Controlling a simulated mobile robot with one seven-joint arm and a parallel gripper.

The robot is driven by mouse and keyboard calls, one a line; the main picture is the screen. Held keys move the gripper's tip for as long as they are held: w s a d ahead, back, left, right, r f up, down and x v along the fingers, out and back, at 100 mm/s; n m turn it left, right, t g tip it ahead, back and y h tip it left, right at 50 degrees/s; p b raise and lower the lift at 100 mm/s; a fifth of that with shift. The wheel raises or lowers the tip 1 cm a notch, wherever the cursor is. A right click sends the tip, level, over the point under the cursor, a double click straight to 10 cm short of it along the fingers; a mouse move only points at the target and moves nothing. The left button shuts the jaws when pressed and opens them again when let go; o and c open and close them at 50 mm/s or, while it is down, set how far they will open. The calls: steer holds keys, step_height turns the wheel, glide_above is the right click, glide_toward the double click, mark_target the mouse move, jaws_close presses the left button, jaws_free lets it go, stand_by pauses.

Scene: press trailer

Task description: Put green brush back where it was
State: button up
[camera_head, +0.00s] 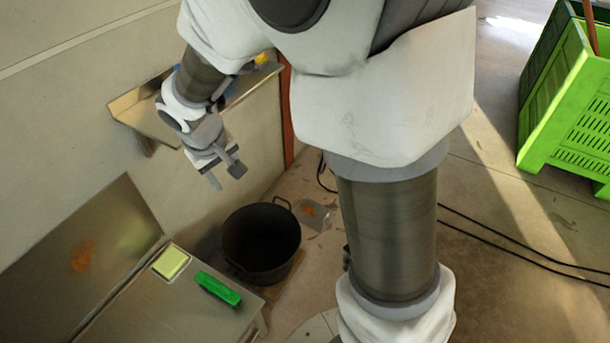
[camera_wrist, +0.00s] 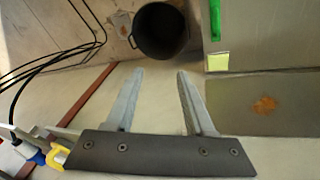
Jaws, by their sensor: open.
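The green brush (camera_head: 217,288) lies on the metal counter (camera_head: 168,312) near its right edge, beside a yellow-green sponge-like pad (camera_head: 171,263). In the wrist view the brush (camera_wrist: 214,20) shows at the top, partly cut off by the frame edge, with the pad (camera_wrist: 218,62) below it. My gripper (camera_head: 225,177) is open and empty, held above and beyond the counter near the wall. In the wrist view its two fingers (camera_wrist: 160,75) stand apart with nothing between them. The gripper is well apart from the brush.
A black pot (camera_head: 262,240) stands low beside the counter's right end. A wall shelf (camera_head: 140,108), partly hidden by my arm, holds small blue and yellow items. A green crate (camera_head: 570,100) stands at the upper right. Black cables (camera_head: 500,245) cross the floor.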

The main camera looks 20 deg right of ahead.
steer(key=s+d+r+m+t, duration=0.1)
steer(key=s+d+r, duration=0.3)
steer(key=s+r, duration=0.3)
steer(key=s+d+r+m+t+y, duration=0.1)
steer(key=s+d+r, duration=0.4)
steer(key=s, duration=0.7)
steer(key=shift+r+m+y, duration=0.3)
steer(key=shift+r+m, duration=0.4)
steer(key=shift+r, duration=0.15)
steer(key=shift+r, duration=0.1)
step_height(320, 180, up, 18)
steer(key=p, duration=1.8)
steer(key=shift+a, duration=0.15)
